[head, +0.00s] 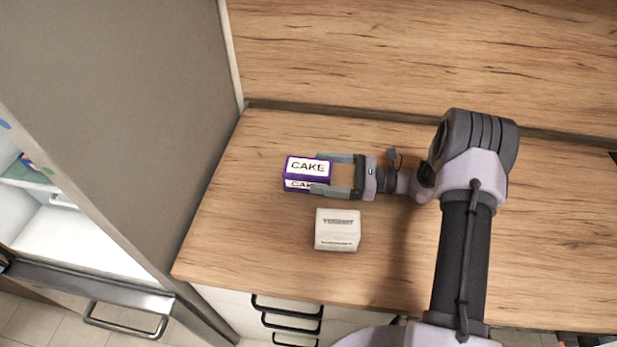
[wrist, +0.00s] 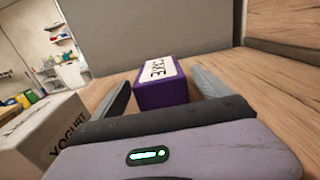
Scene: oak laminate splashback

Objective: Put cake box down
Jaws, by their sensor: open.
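The cake box (head: 307,168), purple with a white label reading CAKE, rests on the wooden counter in the head view. It also shows in the wrist view (wrist: 161,84), straight ahead between the fingers. My gripper (head: 322,174) is open, lying low over the counter and pointing left. Its two fingertips reach the right end of the box, one on the far side and one on the near side. In the wrist view (wrist: 164,92) gaps show between the box and both fingers.
A white yogurt box (head: 337,229) stands on the counter (head: 240,240) just in front of my gripper. A tall grey fridge side (head: 150,120) borders the counter on the left, with its lit interior open. The wooden splashback (head: 420,55) rises behind. The counter's left front is clear.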

